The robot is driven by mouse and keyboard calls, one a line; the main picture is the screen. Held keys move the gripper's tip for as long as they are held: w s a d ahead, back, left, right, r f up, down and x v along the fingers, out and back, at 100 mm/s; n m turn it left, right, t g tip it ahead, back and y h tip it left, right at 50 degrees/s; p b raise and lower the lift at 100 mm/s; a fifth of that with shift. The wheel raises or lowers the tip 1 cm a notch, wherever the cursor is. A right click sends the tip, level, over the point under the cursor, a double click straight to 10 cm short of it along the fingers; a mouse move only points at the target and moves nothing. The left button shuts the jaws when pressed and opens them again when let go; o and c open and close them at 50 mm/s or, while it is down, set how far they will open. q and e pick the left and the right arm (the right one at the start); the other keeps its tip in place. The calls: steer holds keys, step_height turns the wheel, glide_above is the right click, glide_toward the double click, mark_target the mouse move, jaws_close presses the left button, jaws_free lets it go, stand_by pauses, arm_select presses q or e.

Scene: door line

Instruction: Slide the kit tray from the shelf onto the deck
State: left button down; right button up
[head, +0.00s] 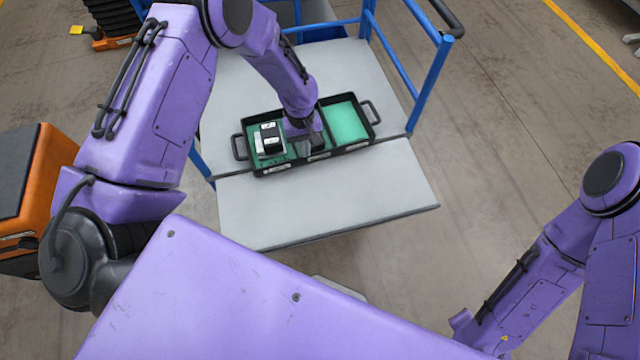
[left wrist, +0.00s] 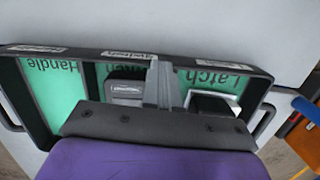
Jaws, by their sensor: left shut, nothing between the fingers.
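The kit tray (head: 347,148) is black with green lining, several labels and a handle at each end. In the head view it rests on the rear grey surface, its front edge close to the seam with the front grey panel. A black block (head: 271,138) and a silver-and-white part sit in its left half; the right compartment is bare green. The tray also shows in the left wrist view (left wrist: 258,88), where its "Handle" compartment is empty. My left gripper (left wrist: 163,72) points down at the tray's middle, fingers shut and empty, near the label-bearing wall. My right gripper is out of view.
The rear grey surface (head: 230,95) is flanked by blue rails (head: 428,85). The front grey panel (head: 330,205) is clear. An orange machine (head: 50,185) stands at left. My right arm is at lower right, over open floor.

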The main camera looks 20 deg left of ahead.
arm_select(q)
steer(key=shift+s+a+f, duration=0.1)
steer(key=shift+a+f, duration=0.05)
steer(key=shift+f, duration=0.05)
steer(key=shift+r+p, duration=0.75)
steer(key=shift+p, duration=0.25)
steer(key=shift+a+f, duration=0.1)
steer(key=shift+a, duration=0.15)
steer(key=w+a+b, duration=0.1)
steer(key=w+a, duration=0.1)
steer(key=w, duration=0.1)
steer(key=w+a+b, duration=0.2)
steer(key=w, duration=0.1)
steer(key=w+a+b, duration=0.1)
steer(key=w+a, duration=0.1)
steer(key=shift+w+a+f+b, duration=0.15)
steer(key=shift+w+f+b, duration=0.15)
steer(key=shift+w+b, duration=0.1)
steer(key=shift+w+a+r, duration=0.1)
steer(key=shift+w+a, duration=0.15)
steer(key=shift+w+a+r, duration=0.1)
steer(key=shift+w+r, duration=0.05)
steer(key=shift+r, duration=0.05)
